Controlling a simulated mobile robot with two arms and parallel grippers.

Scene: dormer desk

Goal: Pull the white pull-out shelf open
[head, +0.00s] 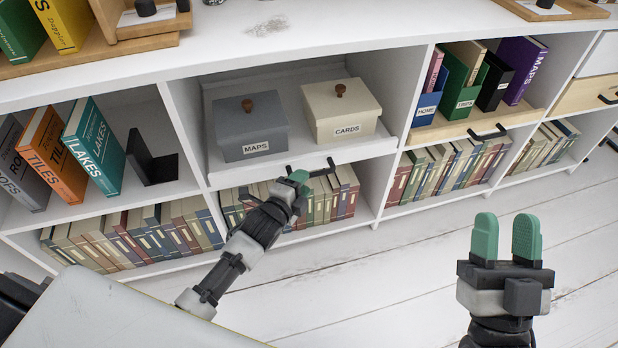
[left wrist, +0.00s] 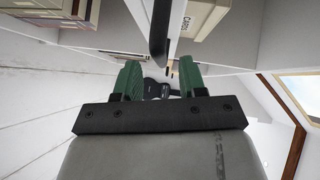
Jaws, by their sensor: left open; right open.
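The white pull-out shelf (head: 300,162) sits in the middle bay, its front edge about level with the bay's front. A black bar handle (head: 331,165) is on its front and partly hidden by my left gripper. My left gripper (head: 298,181) is open at the handle's left part. In the left wrist view the dark handle (left wrist: 159,32) lines up with the gap between the green fingers (left wrist: 159,74); I cannot tell whether they touch it. My right gripper (head: 506,238) is open and empty, raised in front of the bookcase at the right.
A grey MAPS box (head: 250,125) and a cream CARDS box (head: 341,112) stand on the shelf. Books (head: 340,192) fill the bay below. A wooden shelf (head: 480,122) with its own handle is to the right. The floor (head: 390,265) in front is clear.

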